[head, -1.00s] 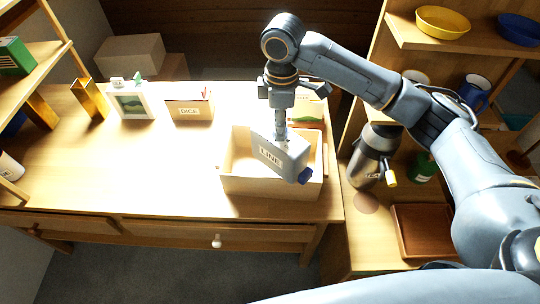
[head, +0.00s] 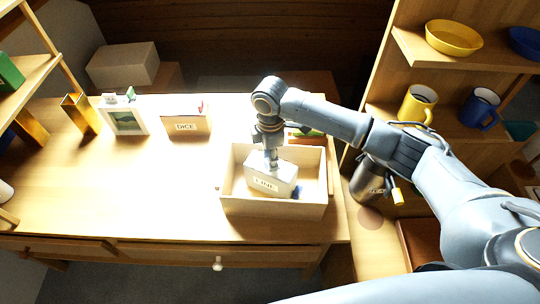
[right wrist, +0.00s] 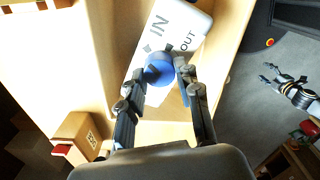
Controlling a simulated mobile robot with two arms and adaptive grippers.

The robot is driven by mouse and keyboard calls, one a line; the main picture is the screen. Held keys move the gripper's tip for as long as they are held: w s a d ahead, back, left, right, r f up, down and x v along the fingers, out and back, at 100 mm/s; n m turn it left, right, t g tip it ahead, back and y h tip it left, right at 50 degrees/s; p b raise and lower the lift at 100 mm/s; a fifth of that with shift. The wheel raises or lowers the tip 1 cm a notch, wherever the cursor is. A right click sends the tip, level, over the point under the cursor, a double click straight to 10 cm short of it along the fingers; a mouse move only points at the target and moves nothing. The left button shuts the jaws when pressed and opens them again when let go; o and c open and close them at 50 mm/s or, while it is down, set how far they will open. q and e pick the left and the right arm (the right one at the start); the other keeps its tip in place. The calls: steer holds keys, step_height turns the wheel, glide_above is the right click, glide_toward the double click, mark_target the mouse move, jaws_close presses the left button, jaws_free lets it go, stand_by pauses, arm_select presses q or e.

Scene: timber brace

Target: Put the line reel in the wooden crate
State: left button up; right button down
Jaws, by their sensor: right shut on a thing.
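The line reel (head: 271,181) is a pale grey case with a LINE label and a blue knob. In the head view it is inside the wooden crate (head: 272,208), between its walls; whether it touches the floor I cannot tell. My right gripper (head: 270,160) is above it, shut on the reel from the top. The right wrist view shows the reel (right wrist: 178,35) with IN and OUT lettering and a blue part between my fingers (right wrist: 161,76). My left gripper (right wrist: 268,72) shows small at the right of the wrist view, its fingers apart and empty.
A DICE box (head: 186,123) and a picture frame (head: 125,118) stand at the back of the desk. A steel flask (head: 368,182) is right of the crate. Mugs and bowls fill the right shelves. The desk left of the crate is clear.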

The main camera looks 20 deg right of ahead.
steer(key=shift+f, duration=0.35)
steer(key=c, duration=1.1)
jaws_free()
steer(key=shift+o, duration=0.8)
arm_select(q)
steer(key=shift+w+f+b, duration=0.2)
steer(key=shift+f+b, duration=0.65)
steer(key=shift+b, duration=0.1)
arm_select(e)
step_height(320, 180, up, 12)
